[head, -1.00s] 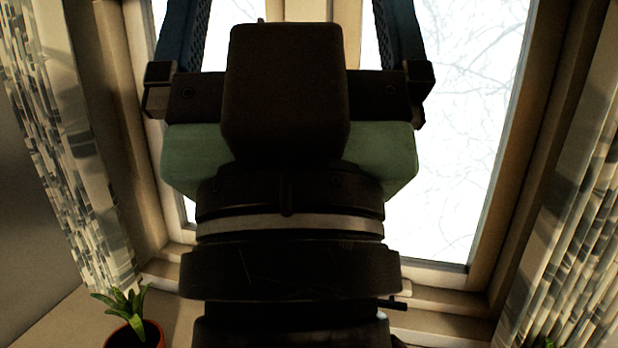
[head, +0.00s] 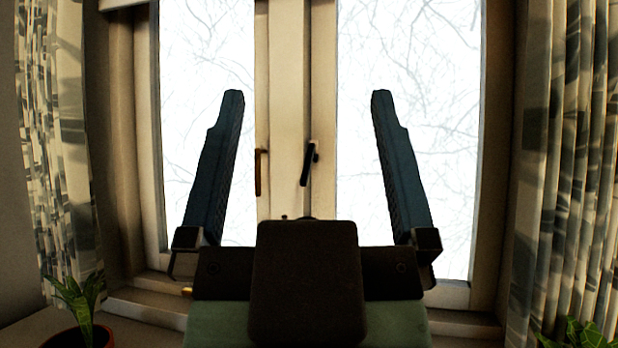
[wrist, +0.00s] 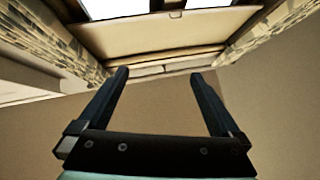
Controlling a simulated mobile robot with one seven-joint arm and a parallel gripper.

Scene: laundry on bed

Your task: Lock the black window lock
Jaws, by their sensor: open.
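The black window lock (head: 309,163) is a small dark handle on the middle frame of the window. In the head view it hangs down, tilted slightly, its lower end to the left. A brass-coloured handle (head: 260,172) sits on the frame to its left. My gripper (head: 307,95) is open and empty, its two blue fingers spread wide. In the head view the lock appears between the fingers, but nothing shows the fingers touching it. The wrist view shows the open fingers (wrist: 158,75) too, pointing toward a pale panel; I cannot make out the lock there.
Patterned curtains hang at the left (head: 60,150) and right (head: 570,180) of the window. A potted plant (head: 80,305) stands at the lower left on the sill, and green leaves (head: 575,335) show at the lower right. The space between my fingers is clear.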

